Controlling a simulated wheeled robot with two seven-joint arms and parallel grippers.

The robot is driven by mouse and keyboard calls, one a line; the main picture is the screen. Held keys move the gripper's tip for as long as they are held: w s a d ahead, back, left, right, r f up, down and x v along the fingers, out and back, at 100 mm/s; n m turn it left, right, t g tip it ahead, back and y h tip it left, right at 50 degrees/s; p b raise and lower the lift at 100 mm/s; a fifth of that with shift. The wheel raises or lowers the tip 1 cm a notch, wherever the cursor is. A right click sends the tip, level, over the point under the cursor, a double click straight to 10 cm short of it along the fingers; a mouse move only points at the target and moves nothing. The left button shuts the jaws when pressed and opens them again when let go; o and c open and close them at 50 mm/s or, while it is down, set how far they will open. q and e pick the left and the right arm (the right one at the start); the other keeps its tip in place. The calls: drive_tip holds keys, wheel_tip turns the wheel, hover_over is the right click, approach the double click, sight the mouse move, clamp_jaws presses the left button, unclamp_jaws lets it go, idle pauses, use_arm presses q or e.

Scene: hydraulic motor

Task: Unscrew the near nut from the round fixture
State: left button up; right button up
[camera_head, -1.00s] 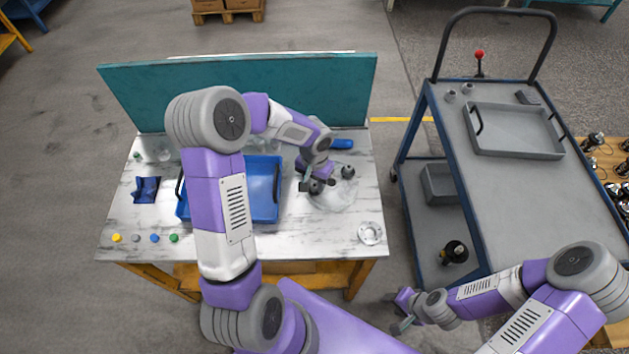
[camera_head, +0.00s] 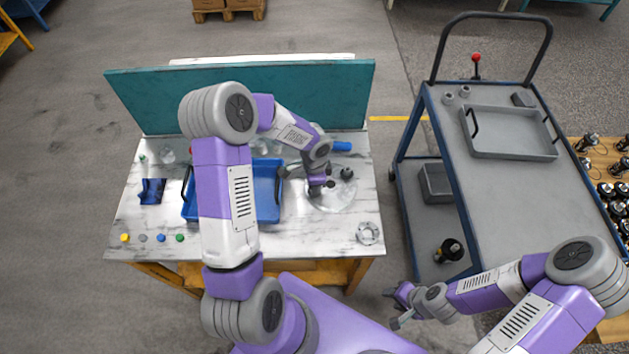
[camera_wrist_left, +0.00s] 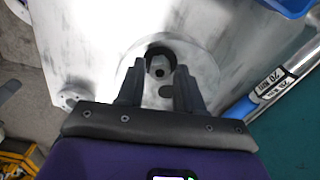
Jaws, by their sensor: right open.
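The round fixture (camera_head: 335,203) is a pale disc on the right of the marbled table; it also shows in the left wrist view (camera_wrist_left: 205,68). One dark nut (camera_head: 347,173) stands toward its far right. Another dark piece (camera_head: 330,184) shows beside my left gripper (camera_head: 317,190). In the left wrist view, a grey nut with a dark round rim (camera_wrist_left: 159,66) lies just beyond the fingertips, lined up with the gap of my gripper (camera_wrist_left: 159,88). The fingers are apart, with nothing clamped. I cannot tell which nut this is. My right gripper (camera_head: 394,307) is open and empty, off the table.
A blue bin (camera_head: 268,205) stands left of the fixture. A grey cart (camera_head: 515,190) with a tray stands to the right.

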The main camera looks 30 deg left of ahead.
use_arm(q)
drive_tip(key=shift+m, duration=0.4)
drive_tip(key=shift+c, duration=0.3)
clamp_jaws()
drive_tip(key=shift+f+n+b, duration=0.1)
drive_tip(key=shift+n+b, duration=0.3)
drive_tip(key=shift+n, duration=0.1)
drive_tip(key=n+b, duration=0.1)
drive_tip(key=n, duration=0.1)
drive_tip(key=shift+n+b, duration=0.8)
drive_tip(key=shift+n, duration=0.6)
